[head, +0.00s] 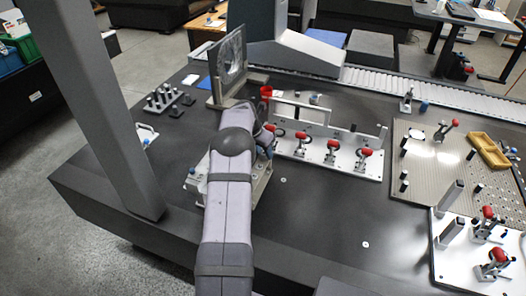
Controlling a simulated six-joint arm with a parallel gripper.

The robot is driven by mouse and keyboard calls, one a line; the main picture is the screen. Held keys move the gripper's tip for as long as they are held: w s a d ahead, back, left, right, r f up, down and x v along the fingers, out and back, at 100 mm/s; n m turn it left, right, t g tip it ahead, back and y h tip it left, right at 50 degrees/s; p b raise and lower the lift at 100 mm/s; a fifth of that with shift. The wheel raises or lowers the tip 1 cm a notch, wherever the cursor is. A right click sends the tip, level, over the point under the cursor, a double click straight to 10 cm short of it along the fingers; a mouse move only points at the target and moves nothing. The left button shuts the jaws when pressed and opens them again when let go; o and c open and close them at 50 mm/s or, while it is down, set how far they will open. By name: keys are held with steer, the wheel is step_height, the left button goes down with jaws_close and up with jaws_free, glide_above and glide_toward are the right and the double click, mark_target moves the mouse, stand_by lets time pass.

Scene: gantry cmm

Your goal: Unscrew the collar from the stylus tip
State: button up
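My arm reaches up from the bottom middle, and its dark rounded joint covers the place where its end works. Some dark wrist parts show just right of that joint, but the fingers of my gripper are hidden. A grey fixture (262,184) is partly visible behind and beside my arm. I cannot make out the stylus tip or its collar; they may be hidden behind my arm or too small to tell.
The black table (320,225) is bare in front. A white clamp plate (350,166) and a perforated plate (420,185) lie right. A grey gantry column (100,110) rises left.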

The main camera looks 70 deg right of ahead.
steer(key=m+g, duration=0.1)
steer(key=m, duration=0.3)
steer(key=shift+y, duration=0.3)
steer(key=shift+c, duration=0.2)
steer(key=shift+f, duration=0.1)
steer(key=c, duration=0.5)
steer(key=shift+p, duration=0.4)
steer(key=shift+c, duration=0.2)
steer(key=shift+s+n+p, duration=0.1)
steer(key=shift+n+p, duration=0.3)
steer(key=shift+n, duration=0.1)
steer(key=shift+a+n+t+p, duration=0.1)
steer(key=shift+n+t+p, duration=0.4)
steer(key=shift+n+p, duration=0.9)
steer(key=shift+n+h+p, duration=0.3)
steer(key=shift+n+h, duration=0.1)
steer(key=shift+n, duration=0.2)
